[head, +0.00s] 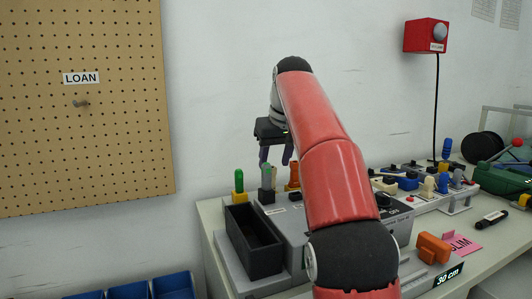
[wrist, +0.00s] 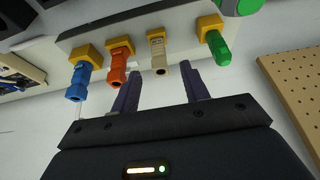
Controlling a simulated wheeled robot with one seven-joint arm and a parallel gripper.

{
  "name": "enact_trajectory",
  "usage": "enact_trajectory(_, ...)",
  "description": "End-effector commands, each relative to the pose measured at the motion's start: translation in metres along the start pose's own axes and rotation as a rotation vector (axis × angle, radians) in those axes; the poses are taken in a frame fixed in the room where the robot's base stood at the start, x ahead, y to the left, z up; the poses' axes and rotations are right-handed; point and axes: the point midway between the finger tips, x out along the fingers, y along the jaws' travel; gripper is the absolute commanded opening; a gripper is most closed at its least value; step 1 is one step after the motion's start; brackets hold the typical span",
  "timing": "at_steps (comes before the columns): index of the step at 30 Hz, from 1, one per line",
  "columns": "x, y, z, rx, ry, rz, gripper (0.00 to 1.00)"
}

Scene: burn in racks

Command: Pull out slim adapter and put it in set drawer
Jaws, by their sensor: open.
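In the wrist view, a row of adapters sits in yellow sockets: blue (wrist: 78,82), orange (wrist: 116,66), a narrower tan one (wrist: 158,52) and green (wrist: 214,42). The tan one looks the slimmest. My gripper (wrist: 160,72) is open and empty, its two dark purple fingers pointing at the row, with the tan adapter's end between their directions. In the head view, my gripper (head: 275,160) hangs just above the row, where a green adapter (head: 239,181) and an orange one (head: 293,174) show. An open black drawer (head: 253,241) lies in front of the row; it looks empty.
A pink card reading SLIM (head: 461,246) lies at the bench's right front beside an orange block (head: 432,248). A white board with several coloured parts (head: 425,185) stands behind. Blue bins (head: 172,286) are below left. A pegboard (head: 85,110) hangs on the wall.

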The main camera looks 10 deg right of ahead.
Motion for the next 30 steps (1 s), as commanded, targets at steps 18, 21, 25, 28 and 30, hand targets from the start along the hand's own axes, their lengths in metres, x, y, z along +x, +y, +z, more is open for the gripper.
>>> enact_trajectory(18,0.070,0.000,0.001,0.000,-0.001,0.000,0.45)
enact_trajectory(21,0.070,0.000,0.001,0.000,-0.001,0.000,0.45)
enact_trajectory(25,0.070,0.000,0.001,0.000,-0.001,0.000,0.45)
enact_trajectory(28,0.070,0.000,0.001,0.000,-0.001,0.000,0.34)
enact_trajectory(30,0.070,0.000,0.001,0.000,-0.001,0.000,0.24)
